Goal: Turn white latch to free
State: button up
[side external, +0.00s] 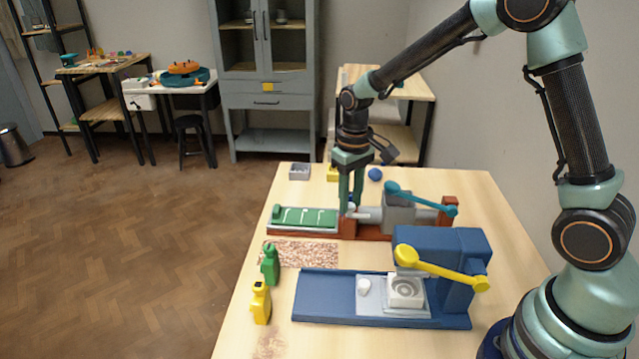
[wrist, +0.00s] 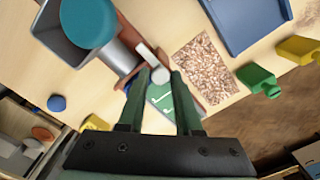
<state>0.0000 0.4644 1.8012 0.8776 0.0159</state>
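The white latch (wrist: 160,74) is a small pale bar with a rounded end in the wrist view, on the red-brown frame between the grey cylinder and the green tray (side external: 306,217). My gripper (side external: 350,205) points down over this spot in the side view. In the wrist view its two green fingers (wrist: 160,73) are apart, with the latch showing in the gap between their tips. I cannot tell whether either finger touches it. In the side view the fingers mostly hide the latch. The grey-bodied device (side external: 399,212) with a teal lever (side external: 420,198) stands just right of my gripper.
A blue press (side external: 440,260) with a yellow lever (side external: 440,270) stands in front. A grey box (side external: 299,172) and blue ball (side external: 375,174) sit behind.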

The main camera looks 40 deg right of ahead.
aim_at(350, 205)
jog(key=shift+o, duration=1.1)
jog(key=shift+r, duration=0.1)
notch_tip(350, 205, up, 12)
jog(key=s+r+t, duration=0.3)
jog(key=s+t, duration=0.2)
jog(key=s, duration=0.9)
jog(key=shift+r+t, duration=0.15)
jog(key=shift+t, duration=0.15)
